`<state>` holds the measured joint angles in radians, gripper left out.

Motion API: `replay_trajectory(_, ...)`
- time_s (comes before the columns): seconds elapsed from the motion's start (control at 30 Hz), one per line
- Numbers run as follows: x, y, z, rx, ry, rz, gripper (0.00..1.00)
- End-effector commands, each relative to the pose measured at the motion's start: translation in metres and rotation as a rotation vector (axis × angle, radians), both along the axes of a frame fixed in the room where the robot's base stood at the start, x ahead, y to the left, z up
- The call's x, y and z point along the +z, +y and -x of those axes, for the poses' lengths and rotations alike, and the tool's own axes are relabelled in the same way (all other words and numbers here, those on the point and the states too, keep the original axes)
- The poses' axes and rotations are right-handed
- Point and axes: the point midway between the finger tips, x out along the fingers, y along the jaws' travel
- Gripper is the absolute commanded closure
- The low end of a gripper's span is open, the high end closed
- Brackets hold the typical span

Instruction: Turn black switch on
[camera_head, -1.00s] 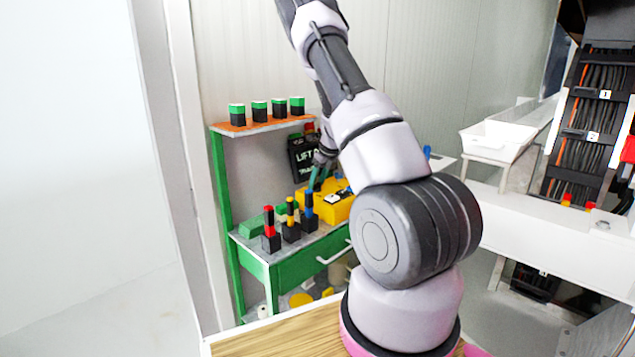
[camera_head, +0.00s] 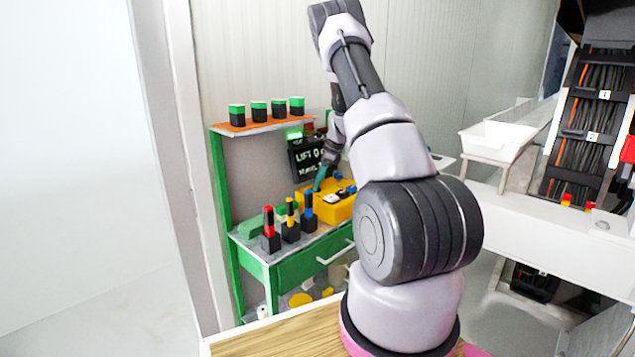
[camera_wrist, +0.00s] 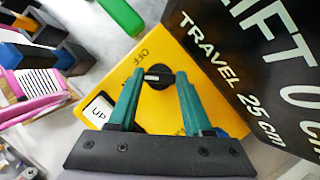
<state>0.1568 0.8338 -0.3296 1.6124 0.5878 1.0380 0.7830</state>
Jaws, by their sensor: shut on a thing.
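The black switch (camera_wrist: 158,80) is a round knob with a pale pointer mark on top of a yellow control box (camera_wrist: 174,112). In the wrist view its mark lies between my fingertips, and the word OFF is printed beside it. My gripper (camera_wrist: 157,76) has its two teal fingers on either side of the knob, shut on it. A white UP button (camera_wrist: 99,109) sits beside the left finger. In the head view the yellow box (camera_head: 338,207) stands on the green bench, with my gripper (camera_head: 317,187) over its left end; the knob itself cannot be made out there.
A black sign reading LIFT and TRAVEL 25 cm (camera_wrist: 278,60) stands close beside the box. A green light (camera_head: 294,134) glows above the sign. Red, yellow and blue-topped black posts (camera_head: 290,230) stand at the bench front. Several green-topped blocks (camera_head: 258,110) sit on the upper shelf.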

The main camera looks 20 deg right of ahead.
Motion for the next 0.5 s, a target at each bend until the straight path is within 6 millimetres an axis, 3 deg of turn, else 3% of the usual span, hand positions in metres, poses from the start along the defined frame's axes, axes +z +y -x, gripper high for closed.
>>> replay_trajectory(0.5,0.0004,-0.0012,-0.0023,0.293,-0.001,0.0,1.0)
